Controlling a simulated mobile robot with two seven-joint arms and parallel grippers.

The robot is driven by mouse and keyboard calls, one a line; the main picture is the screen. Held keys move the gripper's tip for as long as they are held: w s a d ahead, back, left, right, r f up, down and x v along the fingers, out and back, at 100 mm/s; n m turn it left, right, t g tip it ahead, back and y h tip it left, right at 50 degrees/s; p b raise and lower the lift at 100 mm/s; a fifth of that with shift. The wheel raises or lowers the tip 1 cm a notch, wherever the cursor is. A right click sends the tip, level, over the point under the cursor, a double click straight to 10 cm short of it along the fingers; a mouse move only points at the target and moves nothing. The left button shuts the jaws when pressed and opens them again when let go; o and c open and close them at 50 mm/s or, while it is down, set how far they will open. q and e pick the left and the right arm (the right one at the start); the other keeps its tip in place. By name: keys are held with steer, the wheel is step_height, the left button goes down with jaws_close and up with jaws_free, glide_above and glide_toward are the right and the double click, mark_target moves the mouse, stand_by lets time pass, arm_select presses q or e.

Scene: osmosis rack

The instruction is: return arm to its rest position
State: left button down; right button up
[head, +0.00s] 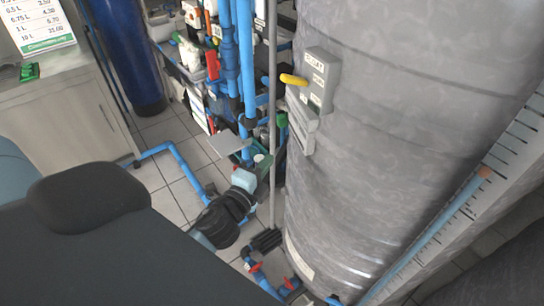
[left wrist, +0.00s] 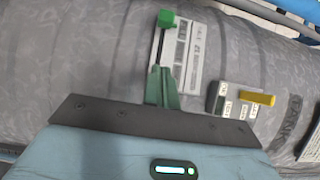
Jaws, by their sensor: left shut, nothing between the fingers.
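My left arm comes in from the left, with a black elbow (head: 90,197) and a pale blue wrist (head: 243,180) over the tiled floor. My left gripper (head: 282,120) has green fingers beside the big grey tank (head: 390,120). In the left wrist view the gripper (left wrist: 167,22) is shut and empty, its fingers seen against the tank side. I cannot tell whether the fingertips touch the tank or its fittings. My right gripper is not in view.
A grey box (head: 320,80) with a yellow handle (head: 293,80) juts from the tank near the fingers. Blue pipes (head: 230,50) stand close behind the wrist. A grey pole (head: 272,90) rises beside it. A cabinet (head: 70,115) stands at left. Tiled floor (head: 165,200) shows between.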

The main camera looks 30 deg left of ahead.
arm_select(q)
steer(key=shift+d+f, duration=0.1)
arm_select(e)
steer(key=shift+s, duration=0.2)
